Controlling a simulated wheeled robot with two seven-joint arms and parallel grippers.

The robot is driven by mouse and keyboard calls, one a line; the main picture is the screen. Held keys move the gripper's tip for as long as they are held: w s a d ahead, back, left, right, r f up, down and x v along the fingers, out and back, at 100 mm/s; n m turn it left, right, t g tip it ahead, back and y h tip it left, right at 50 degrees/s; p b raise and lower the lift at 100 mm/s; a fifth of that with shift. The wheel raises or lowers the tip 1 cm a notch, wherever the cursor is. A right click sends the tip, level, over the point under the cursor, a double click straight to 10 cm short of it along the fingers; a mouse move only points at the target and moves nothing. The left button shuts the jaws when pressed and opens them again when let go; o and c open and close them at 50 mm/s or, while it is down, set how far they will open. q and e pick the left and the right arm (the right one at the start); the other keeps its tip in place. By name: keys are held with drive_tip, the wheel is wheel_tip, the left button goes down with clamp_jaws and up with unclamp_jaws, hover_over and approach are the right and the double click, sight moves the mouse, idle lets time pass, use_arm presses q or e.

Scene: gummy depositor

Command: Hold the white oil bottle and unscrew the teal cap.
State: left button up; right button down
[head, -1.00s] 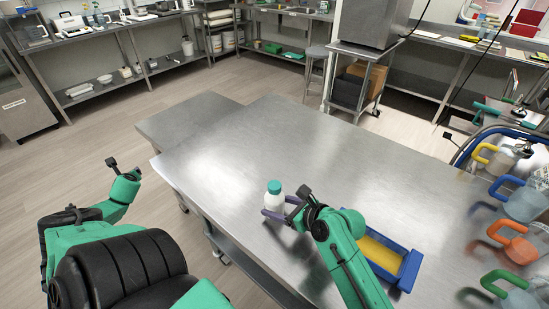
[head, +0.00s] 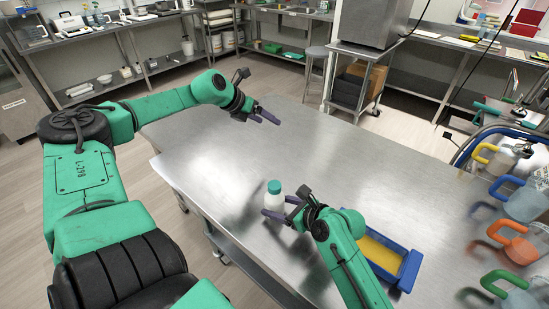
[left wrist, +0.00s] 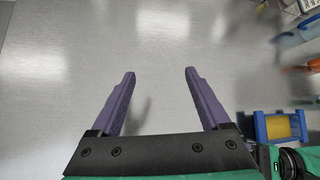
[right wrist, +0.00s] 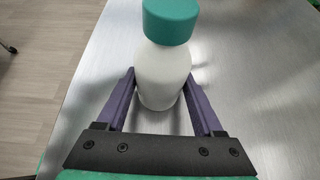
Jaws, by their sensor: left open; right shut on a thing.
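The white oil bottle (head: 274,202) stands upright near the front left edge of the steel table, with the teal cap (head: 274,187) on its top. In the right wrist view the bottle (right wrist: 163,75) sits between the purple fingers, and the cap (right wrist: 171,20) is above them. My right gripper (head: 282,207) is shut on the bottle's body. My left gripper (head: 268,112) is open and empty over the table, beyond the bottle and apart from it. In the left wrist view its fingers (left wrist: 160,72) are spread with only bare steel between them.
A blue tray with yellow contents (head: 408,270) is right of my right arm. Several jugs with coloured handles, such as the orange one (head: 512,246), stand along the right side. The middle of the steel table (head: 340,160) is clear.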

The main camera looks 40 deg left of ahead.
use_arm(q)
drive_tip(key=s+d+r+m+g+h, duration=0.1)
drive_tip(key=s+d+r+m+g, duration=0.2)
drive_tip(key=d, duration=0.7)
drive_tip(key=m+g+y, duration=0.3)
drive_tip(key=m+g, duration=0.2)
drive_tip(key=g, duration=0.1)
approach(274, 184)
drive_tip(key=shift+d+f, duration=0.15)
drive_tip(key=shift+d, duration=0.1)
drive_tip(key=shift+s+f, duration=0.1)
drive_tip(key=shift+s, duration=0.15)
wheel_tip(274, 184, down, 9)
drive_tip(key=shift+w+a+r, duration=0.1)
drive_tip(key=shift+w+a, duration=0.05)
clamp_jaws()
